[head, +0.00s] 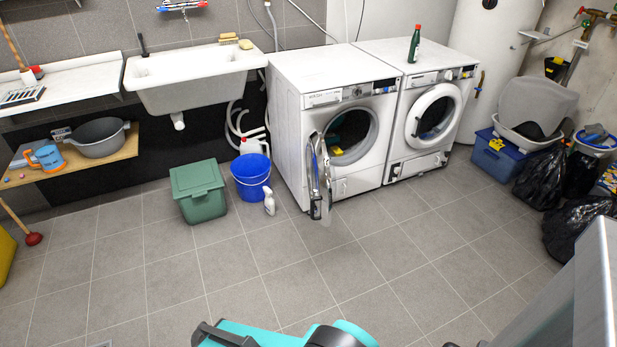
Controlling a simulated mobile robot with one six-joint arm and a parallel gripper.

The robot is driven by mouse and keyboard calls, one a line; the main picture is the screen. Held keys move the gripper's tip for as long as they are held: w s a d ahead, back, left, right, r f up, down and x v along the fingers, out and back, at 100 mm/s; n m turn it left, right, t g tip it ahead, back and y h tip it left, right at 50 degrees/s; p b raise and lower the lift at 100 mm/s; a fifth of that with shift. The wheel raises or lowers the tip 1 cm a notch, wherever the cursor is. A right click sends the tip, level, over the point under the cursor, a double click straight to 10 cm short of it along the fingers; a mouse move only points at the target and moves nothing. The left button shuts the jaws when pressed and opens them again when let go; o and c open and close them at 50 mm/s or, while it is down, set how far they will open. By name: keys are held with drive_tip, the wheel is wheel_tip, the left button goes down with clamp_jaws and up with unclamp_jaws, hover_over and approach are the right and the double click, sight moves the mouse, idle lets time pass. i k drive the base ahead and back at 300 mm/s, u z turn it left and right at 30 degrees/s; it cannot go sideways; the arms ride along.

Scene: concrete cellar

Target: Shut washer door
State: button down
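The left white washer (342,112) stands against the back wall. Its round door (319,178) is open, hinged at the left of the opening and swung out toward the room, seen nearly edge-on. The round opening (352,134) shows a dark drum with something greenish inside. A second white machine (433,112) stands close on its right, with its white-ringed door (433,113) shut. My gripper is not in view, so its place relative to the door cannot be told.
A green bottle (414,45) stands on the right machine. Black bags (541,178) lie at the right. Tiled floor (380,250) before the washer is clear.

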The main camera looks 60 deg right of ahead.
sight(317, 160)
drive_tip(key=i, duration=0.85)
drive_tip(key=u, duration=0.05)
